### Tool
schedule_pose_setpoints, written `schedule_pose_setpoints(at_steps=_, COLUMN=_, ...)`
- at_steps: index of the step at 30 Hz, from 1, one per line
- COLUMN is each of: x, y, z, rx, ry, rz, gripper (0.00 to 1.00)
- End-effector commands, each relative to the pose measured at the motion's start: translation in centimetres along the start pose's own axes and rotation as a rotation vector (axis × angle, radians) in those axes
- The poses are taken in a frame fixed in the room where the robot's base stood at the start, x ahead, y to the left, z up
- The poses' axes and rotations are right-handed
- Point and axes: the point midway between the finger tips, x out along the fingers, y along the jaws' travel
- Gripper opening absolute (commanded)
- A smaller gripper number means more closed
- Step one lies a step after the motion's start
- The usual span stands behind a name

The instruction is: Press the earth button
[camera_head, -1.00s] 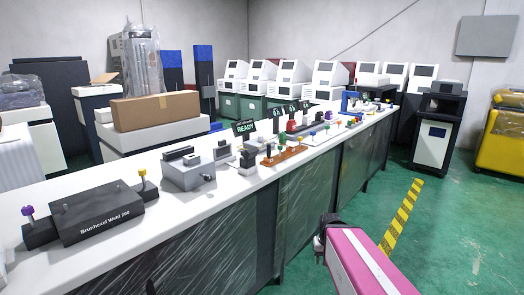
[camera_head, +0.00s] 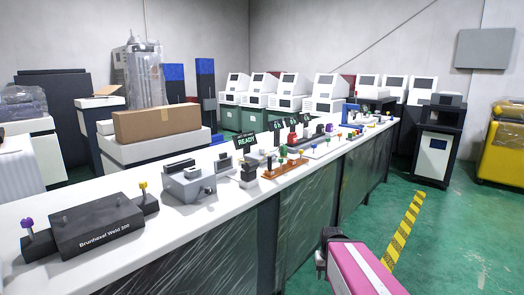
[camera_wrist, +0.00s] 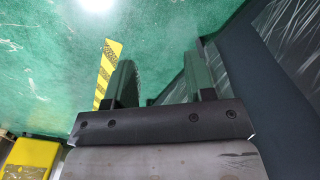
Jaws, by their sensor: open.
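I cannot make out a button labelled earth in these views; the labels are too small to read. A long white bench (camera_head: 60,199) carries several devices with small coloured knobs and buttons. The nearest is a dark box marked Brunhoxel Weld 200 (camera_head: 95,228), with a purple knob (camera_head: 27,223) and a yellow knob (camera_head: 143,185). Farther along stands a small sign reading READY (camera_head: 246,142). My gripper (camera_wrist: 166,85) is open and empty in the wrist view, with green floor beyond its fingers. In the head view my pink arm is low, right of the bench front and below its top.
A grey machine block (camera_head: 189,184) sits on the bench beyond the dark box. A cardboard box (camera_head: 157,122) stands behind the bench.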

Motion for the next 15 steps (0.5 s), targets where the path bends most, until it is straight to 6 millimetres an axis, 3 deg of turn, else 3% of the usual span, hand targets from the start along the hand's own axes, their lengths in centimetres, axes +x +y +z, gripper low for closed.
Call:
schedule_pose_setpoints(at_steps=9, x=0.0, y=0.0, z=0.0, rx=0.0, ry=0.0, rz=0.0, gripper=0.49)
schedule_pose_setpoints(at_steps=13, x=0.0, y=0.0, z=0.0, rx=0.0, ry=0.0, rz=0.0, gripper=0.07)
schedule_pose_setpoints(at_steps=14, x=0.0, y=0.0, z=0.0, rx=0.0, ry=0.0, rz=0.0, gripper=0.0)
schedule_pose_setpoints(at_steps=15, x=0.0, y=0.0, z=0.0, rx=0.0, ry=0.0, rz=0.0, gripper=0.0)
